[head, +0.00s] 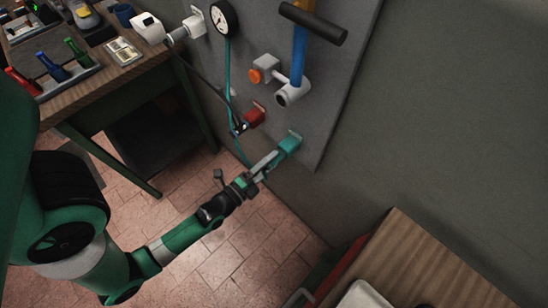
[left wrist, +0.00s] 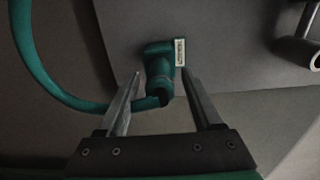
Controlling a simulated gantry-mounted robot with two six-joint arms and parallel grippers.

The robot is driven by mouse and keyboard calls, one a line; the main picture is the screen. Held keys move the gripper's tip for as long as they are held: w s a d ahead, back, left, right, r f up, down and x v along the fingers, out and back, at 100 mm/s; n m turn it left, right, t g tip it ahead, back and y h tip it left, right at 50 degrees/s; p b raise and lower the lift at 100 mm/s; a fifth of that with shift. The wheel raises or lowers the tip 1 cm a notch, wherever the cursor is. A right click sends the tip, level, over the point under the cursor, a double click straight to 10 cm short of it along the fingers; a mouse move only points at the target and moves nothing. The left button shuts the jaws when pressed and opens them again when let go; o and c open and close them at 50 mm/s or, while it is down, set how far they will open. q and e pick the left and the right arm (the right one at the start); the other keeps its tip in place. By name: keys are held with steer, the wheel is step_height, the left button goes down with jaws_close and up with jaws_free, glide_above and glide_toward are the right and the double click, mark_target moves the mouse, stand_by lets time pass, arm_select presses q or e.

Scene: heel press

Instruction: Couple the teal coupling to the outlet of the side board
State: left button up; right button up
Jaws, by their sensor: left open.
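A teal fitting (head: 289,146) is on the lower edge of the grey side board (head: 330,90). In the left wrist view, it shows as a teal block with a white label (left wrist: 180,52). A teal round coupling (left wrist: 160,75) is right below the block, and a teal hose (left wrist: 50,75) curves to its lower end. I cannot tell whether coupling and outlet are fully joined. My left gripper (head: 272,160) is open, its fingers (left wrist: 160,88) on either side of the coupling, with gaps visible. My right gripper is not in view.
A red fitting (head: 253,114) with a dark hose is above left on the board. A gauge (head: 222,18), white pipe elbow (head: 292,92) and orange knob (head: 256,76) are higher. A workbench (head: 145,72) is at left, and a wooden top (head: 410,262) is at lower right.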

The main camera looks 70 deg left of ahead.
arm_select(q)
steer(key=shift+x, duration=0.95)
steer(key=shift+p, duration=0.45)
stand_by(0.4)
steer(key=shift+c, duration=0.2)
jaws_close()
stand_by(1.1)
steer(key=shift+s, duration=0.1)
steer(key=shift+p+v, duration=0.7)
steer(key=shift+v, duration=2.3)
steer(key=shift+d, duration=0.1)
